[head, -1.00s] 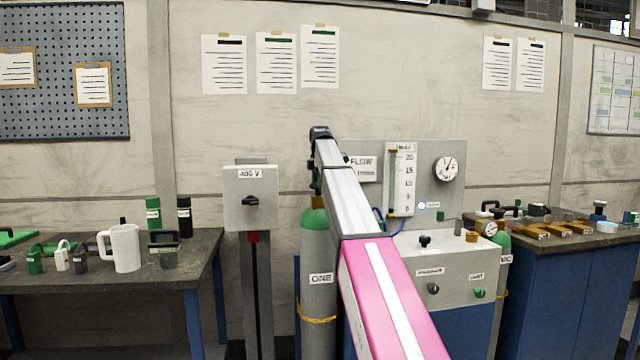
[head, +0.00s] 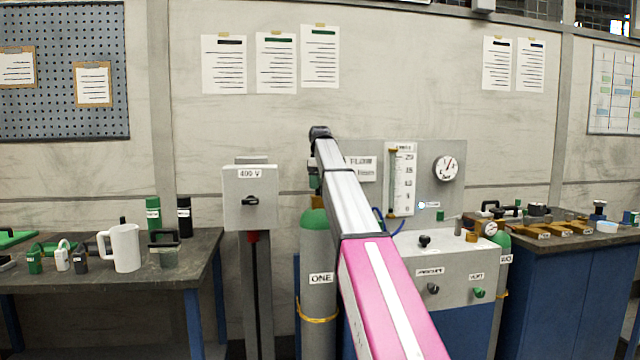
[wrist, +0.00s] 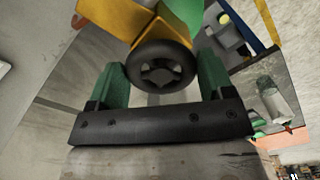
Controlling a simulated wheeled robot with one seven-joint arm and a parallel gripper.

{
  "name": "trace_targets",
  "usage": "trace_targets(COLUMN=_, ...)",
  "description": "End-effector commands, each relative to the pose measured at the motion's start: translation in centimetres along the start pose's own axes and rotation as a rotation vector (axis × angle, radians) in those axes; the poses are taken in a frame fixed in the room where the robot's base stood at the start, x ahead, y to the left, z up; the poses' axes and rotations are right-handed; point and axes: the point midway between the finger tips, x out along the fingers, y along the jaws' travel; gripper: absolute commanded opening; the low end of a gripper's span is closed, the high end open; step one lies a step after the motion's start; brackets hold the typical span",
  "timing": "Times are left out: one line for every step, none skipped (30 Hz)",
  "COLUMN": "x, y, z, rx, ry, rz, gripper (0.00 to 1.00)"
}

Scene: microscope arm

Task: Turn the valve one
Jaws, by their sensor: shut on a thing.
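The grey cylinder (head: 318,250) with a green shoulder and the label ONE stands upright left of the grey console. Its valve top is hidden behind my arm in the head view. In the wrist view the valve shows as a black round handwheel (wrist: 160,80) with a cut-out centre, on a brass-yellow body (wrist: 125,18) above the green cylinder top. My gripper (wrist: 161,66) has its two green fingers on either side of the handwheel and is shut on it.
A 400 V box (head: 250,198) on a post stands close left of the cylinder. The console (head: 455,265) with knobs, and a panel with a gauge (head: 446,168), stand to the right. A second cylinder (head: 503,246) is beyond it. Cluttered benches flank both sides.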

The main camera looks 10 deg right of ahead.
Motion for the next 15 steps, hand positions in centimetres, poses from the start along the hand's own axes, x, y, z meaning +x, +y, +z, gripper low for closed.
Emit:
trace_targets(x=-0.05, y=-0.02, z=-0.06, rx=0.025, ry=0.001, rz=0.001, gripper=0.51)
trace_targets(x=-0.05, y=-0.02, z=-0.06, rx=0.040, ry=0.001, rz=0.001, gripper=0.51)
trace_targets(x=-0.05, y=-0.03, z=-0.06, rx=0.057, ry=0.001, rz=0.001, gripper=0.51)
trace_targets(x=-0.05, y=-0.04, z=-0.07, rx=0.069, ry=0.001, rz=0.000, gripper=0.51)
trace_targets(x=-0.05, y=-0.04, z=-0.07, rx=0.080, ry=0.001, rz=0.000, gripper=0.51)
trace_targets(x=-0.05, y=-0.05, z=-0.07, rx=0.092, ry=0.001, rz=0.000, gripper=0.51)
trace_targets(x=-0.05, y=-0.05, z=-0.07, rx=0.101, ry=0.001, rz=0.000, gripper=0.51)
trace_targets(x=-0.05, y=-0.06, z=-0.07, rx=0.108, ry=0.001, rz=0.000, gripper=0.51)
trace_targets(x=-0.05, y=-0.06, z=-0.07, rx=0.116, ry=0.001, rz=0.000, gripper=0.51)
trace_targets(x=-0.05, y=-0.06, z=-0.07, rx=0.121, ry=0.001, rz=0.001, gripper=0.51)
trace_targets(x=-0.05, y=-0.06, z=-0.07, rx=0.126, ry=0.001, rz=0.001, gripper=0.51)
trace_targets(x=-0.05, y=-0.07, z=-0.08, rx=0.131, ry=0.001, rz=0.001, gripper=0.51)
trace_targets(x=-0.06, y=-0.06, z=-0.08, rx=0.133, ry=0.001, rz=0.001, gripper=0.51)
trace_targets(x=-0.05, y=-0.07, z=-0.08, rx=0.135, ry=0.001, rz=0.001, gripper=0.51)
trace_targets(x=-0.06, y=-0.06, z=-0.08, rx=0.136, ry=0.001, rz=0.001, gripper=0.51)
